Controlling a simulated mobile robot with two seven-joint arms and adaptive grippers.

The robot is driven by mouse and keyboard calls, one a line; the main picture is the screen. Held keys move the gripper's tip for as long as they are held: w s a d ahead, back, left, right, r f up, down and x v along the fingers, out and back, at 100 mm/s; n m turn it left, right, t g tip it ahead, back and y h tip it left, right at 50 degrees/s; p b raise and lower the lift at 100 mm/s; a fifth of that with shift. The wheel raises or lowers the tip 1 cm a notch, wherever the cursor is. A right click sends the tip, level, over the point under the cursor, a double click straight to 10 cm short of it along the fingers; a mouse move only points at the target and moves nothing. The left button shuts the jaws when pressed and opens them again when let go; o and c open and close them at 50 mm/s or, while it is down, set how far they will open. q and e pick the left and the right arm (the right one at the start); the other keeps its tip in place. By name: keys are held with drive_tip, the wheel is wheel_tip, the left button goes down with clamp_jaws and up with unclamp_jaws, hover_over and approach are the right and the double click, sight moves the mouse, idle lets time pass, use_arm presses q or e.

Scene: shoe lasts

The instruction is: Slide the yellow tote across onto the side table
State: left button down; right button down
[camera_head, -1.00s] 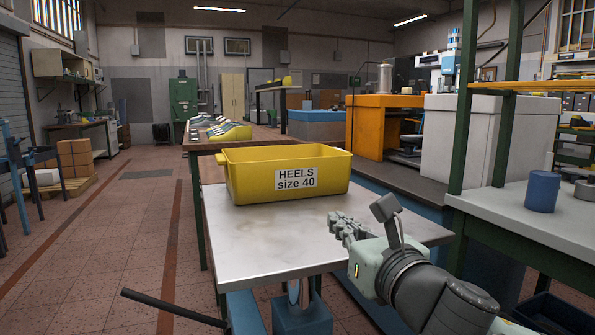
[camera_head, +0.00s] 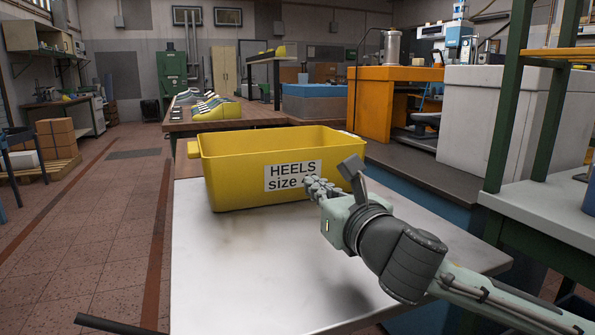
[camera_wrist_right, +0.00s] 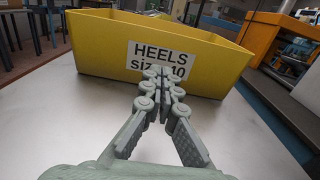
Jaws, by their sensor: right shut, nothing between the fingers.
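The yellow tote (camera_head: 232,172) stands upright on the pale metal-topped table (camera_head: 235,265), near its far end. Its white label reads "HEELS size 40". My right gripper (camera_head: 314,188) is shut and empty, its fingertips in front of the label side. In the right wrist view the shut fingers (camera_wrist_right: 163,78) point at the tote (camera_wrist_right: 105,45) and cover part of the label's lower line. Whether the fingertips touch the tote wall cannot be told. My left gripper is not in view.
Beyond the tote is a brown-topped bench (camera_head: 225,118) with several shoe lasts on it. An orange machine cabinet (camera_head: 385,105) and a white cabinet (camera_head: 490,122) stand to the right. A green-framed bench (camera_head: 545,205) is at the right. Open tiled floor (camera_head: 100,235) lies to the left.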

sight(292, 167)
drive_tip(key=x, duration=0.9)
